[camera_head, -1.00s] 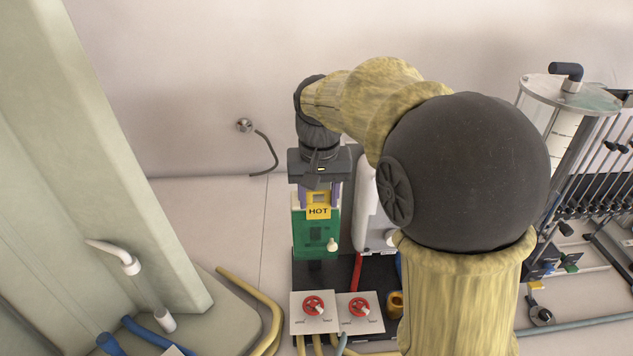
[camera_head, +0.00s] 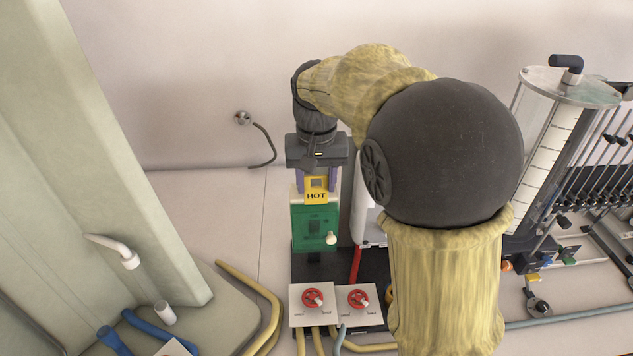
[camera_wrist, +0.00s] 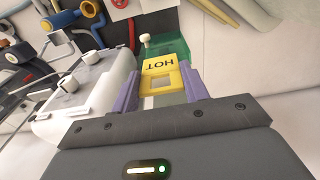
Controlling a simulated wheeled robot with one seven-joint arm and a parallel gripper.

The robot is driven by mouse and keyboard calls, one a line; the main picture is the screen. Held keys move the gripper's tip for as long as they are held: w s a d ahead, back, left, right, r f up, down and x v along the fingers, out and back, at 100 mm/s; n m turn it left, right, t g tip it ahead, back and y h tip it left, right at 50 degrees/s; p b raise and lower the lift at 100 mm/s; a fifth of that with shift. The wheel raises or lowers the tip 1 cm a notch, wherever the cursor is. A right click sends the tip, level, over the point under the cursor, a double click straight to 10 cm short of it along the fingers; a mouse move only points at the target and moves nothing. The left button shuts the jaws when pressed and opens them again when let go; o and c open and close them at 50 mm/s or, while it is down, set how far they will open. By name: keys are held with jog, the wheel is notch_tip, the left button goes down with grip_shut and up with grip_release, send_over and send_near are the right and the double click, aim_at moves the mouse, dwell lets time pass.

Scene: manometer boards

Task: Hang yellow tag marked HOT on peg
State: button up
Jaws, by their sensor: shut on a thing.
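My gripper (camera_head: 317,183) points down with its purple fingers shut on the yellow tag (camera_head: 316,197). The tag is marked HOT and has a square hole; it also shows between the fingers in the wrist view (camera_wrist: 160,66). The tag hangs at the top edge of a green box (camera_head: 313,226), above a pale round-ended peg (camera_head: 331,238) on its lower right. The peg also shows in the wrist view (camera_wrist: 145,39), just beyond the tag and apart from it. The tag is not on the peg.
Two red valve knobs (camera_head: 313,298) on white plates stand in front of the green box. A white unit (camera_wrist: 88,96) stands close beside my gripper. A pale cabinet or post (camera_head: 130,150) is at left, and a clear cylinder (camera_head: 540,150) at right.

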jog(key=shift+w+f+p, duration=0.15)
jog(key=shift+w+p, duration=0.45)
jog(key=shift+w, duration=1.1)
jog(key=shift+w+f+p, duration=0.1)
jog(key=shift+w+p, duration=0.5)
jog(key=shift+w, duration=1.1)
jog(key=shift+w+f+p, duration=0.4)
jog(key=shift+w+f, duration=0.05)
jog(key=shift+w, duration=0.1)
jog(key=o, duration=1)
jog(key=shift+o, duration=0.2)
notch_tip(320, 180, up, 17)
jog(key=s+b, duration=0.1)
jog(key=shift+s+r, duration=0.15)
jog(key=shift+s, duration=0.05)
